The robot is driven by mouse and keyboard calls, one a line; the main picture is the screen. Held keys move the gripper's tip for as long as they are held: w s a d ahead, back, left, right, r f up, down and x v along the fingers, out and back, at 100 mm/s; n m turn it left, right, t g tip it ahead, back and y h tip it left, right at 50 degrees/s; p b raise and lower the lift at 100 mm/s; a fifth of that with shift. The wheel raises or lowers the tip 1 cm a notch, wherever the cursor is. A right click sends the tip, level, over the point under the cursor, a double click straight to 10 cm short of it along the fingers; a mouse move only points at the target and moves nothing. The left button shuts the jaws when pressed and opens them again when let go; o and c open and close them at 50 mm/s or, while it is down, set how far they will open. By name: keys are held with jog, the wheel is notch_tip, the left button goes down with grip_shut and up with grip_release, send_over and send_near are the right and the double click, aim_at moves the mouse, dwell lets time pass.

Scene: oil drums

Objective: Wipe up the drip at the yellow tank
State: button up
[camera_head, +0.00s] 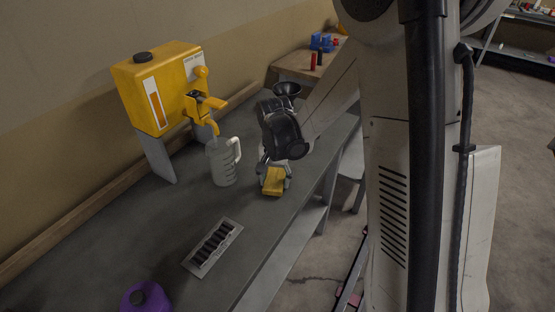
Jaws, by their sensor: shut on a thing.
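The yellow tank (165,85) stands on a grey bracket at the back left of the bench, with a tap and spout on its right side. A clear measuring jug (222,164) stands upright on the bench below the spout. My gripper (273,175) is to the right of the jug, low over the bench, and shut on a yellow block-like thing (274,183), perhaps a sponge. I cannot tell whether the yellow thing touches the bench top. I cannot make out the drip; the jug and my gripper hide part of the bench.
The grey bench (135,232) has a slotted drain plate (212,247) near its front edge. A purple container (147,298) stands at the lower left. Red and blue items (322,43) sit on a far table.

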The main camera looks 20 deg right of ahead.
aim_at(274, 180)
notch_tip(274, 180, up, 3)
jog(key=shift+s+a+r+p, duration=0.1)
jog(key=shift+s+a+p, duration=0.05)
jog(key=shift+p, duration=0.55)
jog(key=shift+r+p, duration=1.2)
jog(key=shift+r, duration=0.95)
